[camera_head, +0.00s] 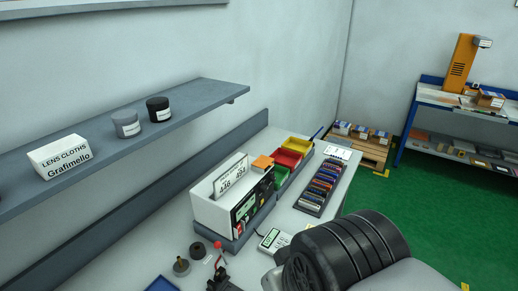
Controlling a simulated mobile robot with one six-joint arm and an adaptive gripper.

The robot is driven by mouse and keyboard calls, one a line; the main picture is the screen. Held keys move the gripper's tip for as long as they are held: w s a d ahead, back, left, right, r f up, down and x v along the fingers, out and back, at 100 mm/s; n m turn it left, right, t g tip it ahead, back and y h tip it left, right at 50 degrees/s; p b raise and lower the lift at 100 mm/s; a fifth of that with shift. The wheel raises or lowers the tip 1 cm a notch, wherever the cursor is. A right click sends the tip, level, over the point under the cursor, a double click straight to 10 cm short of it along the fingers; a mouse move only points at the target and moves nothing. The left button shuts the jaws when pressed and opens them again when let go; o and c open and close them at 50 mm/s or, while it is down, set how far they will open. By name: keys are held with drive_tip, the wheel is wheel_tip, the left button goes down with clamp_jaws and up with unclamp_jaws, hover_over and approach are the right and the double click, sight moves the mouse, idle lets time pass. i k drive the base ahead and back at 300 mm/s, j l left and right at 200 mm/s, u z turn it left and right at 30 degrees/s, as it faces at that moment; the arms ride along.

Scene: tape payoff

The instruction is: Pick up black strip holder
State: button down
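No thing here is plainly marked as the black strip holder. A dark rack (311,206) holding a row of several coloured strips lies on the right part of the grey bench. A small black fixture (222,281) stands at the bottom edge, partly cut off, close to a red-knobbed lever (218,246). I cannot tell which of these is the holder. My gripper is not in view; only a black and grey part of my arm shows at the bottom right, covering part of the bench.
A white box with cards (208,212) stands on the bench (175,232), with red bins (285,159) and yellow bins behind. A small meter (272,239) lies near my arm. A shelf (190,108) with jars and a lens cloth box overhangs at left.

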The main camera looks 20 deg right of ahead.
sight(325, 193)
drive_tip(key=i+l+u, duration=0.1)
drive_tip(key=l, duration=0.45)
drive_tip(key=i+l+u, duration=0.15)
drive_tip(key=i+l, duration=0.15)
drive_tip(key=l, duration=0.3)
drive_tip(key=i+l+u, duration=0.1)
drive_tip(key=l, duration=0.5)
drive_tip(key=i+l+u, duration=0.1)
drive_tip(key=l, duration=0.55)
drive_tip(key=i+l+u, duration=0.1)
drive_tip(key=l, duration=0.5)
drive_tip(key=i+l+u, duration=0.15)
drive_tip(key=l, duration=0.5)
